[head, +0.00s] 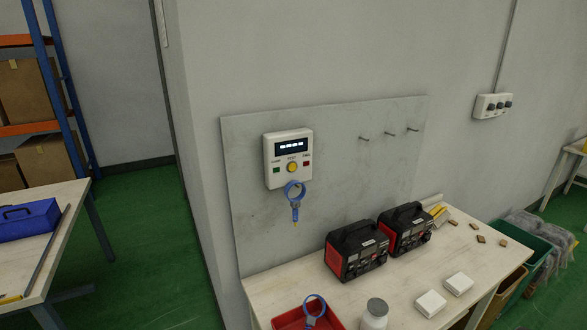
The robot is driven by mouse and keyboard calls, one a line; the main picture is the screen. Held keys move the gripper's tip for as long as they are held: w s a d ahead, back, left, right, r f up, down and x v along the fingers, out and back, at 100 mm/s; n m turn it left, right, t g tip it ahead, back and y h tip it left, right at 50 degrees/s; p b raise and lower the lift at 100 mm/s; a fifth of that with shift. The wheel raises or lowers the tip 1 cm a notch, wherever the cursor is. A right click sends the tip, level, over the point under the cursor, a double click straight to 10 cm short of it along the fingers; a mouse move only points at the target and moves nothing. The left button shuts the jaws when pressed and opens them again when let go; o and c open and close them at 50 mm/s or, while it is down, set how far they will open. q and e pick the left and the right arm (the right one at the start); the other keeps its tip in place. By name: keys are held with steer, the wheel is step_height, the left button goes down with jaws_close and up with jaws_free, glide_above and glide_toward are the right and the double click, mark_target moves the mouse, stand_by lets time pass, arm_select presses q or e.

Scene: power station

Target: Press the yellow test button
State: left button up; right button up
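The yellow test button (292,167) is a round button in the middle of a white wall-mounted test box (276,180). The box has a dark display with lit characters above the button. A small green square is to the button's left and a small red one to its right. A blue ring-shaped tool (295,208) hangs just below the box, its ring close to the box's lower edge; I cannot tell what holds it. Neither of my grippers is in view.
The box is on a grey panel (345,125) with several empty pegs. Below, a table (280,288) carries two red-black units (356,250) (405,229), a red tray (287,319) with another blue ring tool, a jar (375,314) and white boxes (430,303). Green floor (150,240) is clear at left.

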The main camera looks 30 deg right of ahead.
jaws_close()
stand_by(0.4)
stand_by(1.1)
